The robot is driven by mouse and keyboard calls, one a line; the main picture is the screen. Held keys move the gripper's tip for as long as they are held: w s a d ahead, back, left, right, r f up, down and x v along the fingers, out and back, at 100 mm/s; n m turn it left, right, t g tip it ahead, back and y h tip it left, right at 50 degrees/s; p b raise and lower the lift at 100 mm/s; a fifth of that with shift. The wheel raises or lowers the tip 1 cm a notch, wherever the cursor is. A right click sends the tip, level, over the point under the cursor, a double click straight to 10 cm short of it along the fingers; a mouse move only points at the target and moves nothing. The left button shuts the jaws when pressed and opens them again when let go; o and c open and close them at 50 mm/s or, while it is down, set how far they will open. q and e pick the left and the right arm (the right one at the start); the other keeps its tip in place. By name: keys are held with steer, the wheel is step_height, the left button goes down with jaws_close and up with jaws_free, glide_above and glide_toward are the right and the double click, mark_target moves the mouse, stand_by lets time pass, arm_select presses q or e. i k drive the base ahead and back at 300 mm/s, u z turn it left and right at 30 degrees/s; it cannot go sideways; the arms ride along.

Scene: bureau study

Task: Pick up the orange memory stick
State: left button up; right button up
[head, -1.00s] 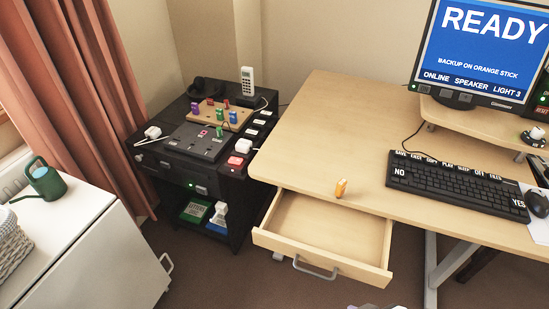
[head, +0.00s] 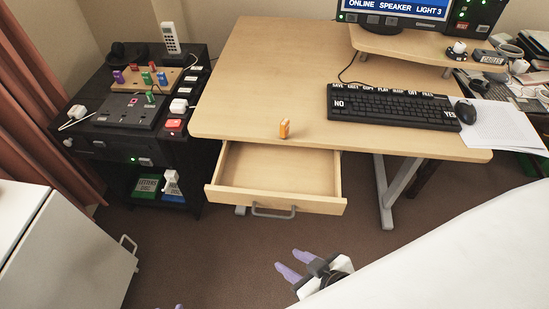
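The orange memory stick (head: 284,128) stands upright near the front edge of the wooden desk (head: 255,75), above the open drawer (head: 275,208). My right gripper (head: 287,258) has purple fingertips, set apart with nothing between them. It is low over the floor, in front of the drawer and well short of the stick. Only purple tips of my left gripper (head: 179,306) show at the bottom edge; the rest is out of the picture.
The empty drawer sticks out below the desk's front edge. A black keyboard (head: 390,103) lies right of the stick, with a mouse (head: 465,111) beyond. A black cabinet (head: 120,145) with sockets stands left. The desktop around the stick is clear.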

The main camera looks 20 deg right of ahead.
mark_target(284, 125)
steer(key=u, duration=1.65)
steer(key=i, duration=0.85)
steer(key=z, duration=2.45)
steer(key=i, duration=0.15)
steer(key=u, duration=0.2)
